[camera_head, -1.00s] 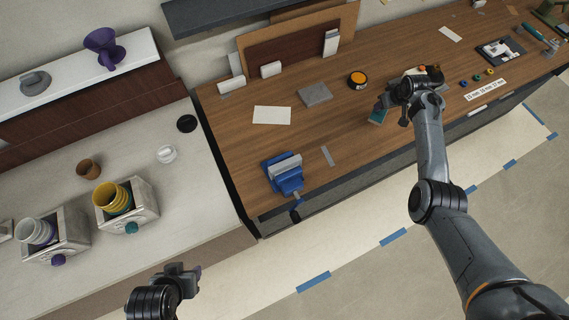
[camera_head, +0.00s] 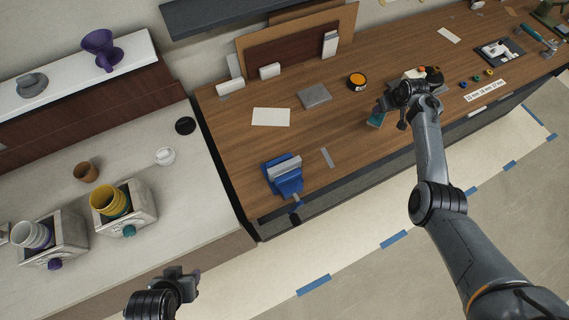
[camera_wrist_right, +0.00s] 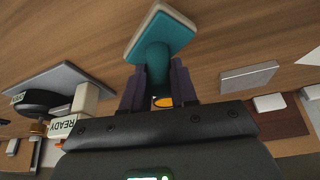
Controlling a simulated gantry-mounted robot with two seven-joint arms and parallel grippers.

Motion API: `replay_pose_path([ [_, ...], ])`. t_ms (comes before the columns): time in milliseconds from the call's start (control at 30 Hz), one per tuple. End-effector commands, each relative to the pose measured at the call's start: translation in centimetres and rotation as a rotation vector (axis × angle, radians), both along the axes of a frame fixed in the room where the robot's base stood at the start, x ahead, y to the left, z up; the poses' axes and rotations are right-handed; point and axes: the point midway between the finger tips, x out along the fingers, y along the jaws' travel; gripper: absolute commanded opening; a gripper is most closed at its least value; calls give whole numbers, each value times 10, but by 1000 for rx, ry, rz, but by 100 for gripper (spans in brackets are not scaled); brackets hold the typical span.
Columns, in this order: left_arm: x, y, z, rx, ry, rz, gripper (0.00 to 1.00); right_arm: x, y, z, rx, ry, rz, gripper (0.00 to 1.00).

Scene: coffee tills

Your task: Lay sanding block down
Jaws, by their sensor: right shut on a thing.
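The sanding block (camera_head: 375,119) is teal with a pale edge. My right gripper (camera_head: 386,103) is shut on it above the front part of the wooden workbench (camera_head: 345,140). In the right wrist view the sanding block (camera_wrist_right: 165,34) stands out beyond the fingertips of the right gripper (camera_wrist_right: 158,82), with its rounded teal grip between them. I cannot tell whether the block touches the bench. My left gripper (camera_head: 184,280) is far from it, low at the left of the head view; its jaw opening is unclear.
A grey slab (camera_head: 314,95) and a white sheet (camera_head: 271,117) lie left of the right gripper. A blue vise (camera_head: 283,175) sits at the bench's left front. An orange-topped tin (camera_head: 357,80) stands behind.

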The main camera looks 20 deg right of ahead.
Motion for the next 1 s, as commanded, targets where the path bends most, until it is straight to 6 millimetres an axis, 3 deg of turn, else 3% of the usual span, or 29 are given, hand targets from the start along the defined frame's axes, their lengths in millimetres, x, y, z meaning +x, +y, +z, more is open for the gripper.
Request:
replay_pose_path([
  [933, 0, -3, -20, -12, 0, 9, 43, 0, 0, -29, 0, -1, 0, 0],
  [967, 0, -3, -20, -12, 0, 8, 43, 0, 0, -29, 0, -1, 0, 29],
  [1000, 0, -3, -19, -12, 1, 8, 43, 0, 0, -28, -1, -1, 0, 35],
])
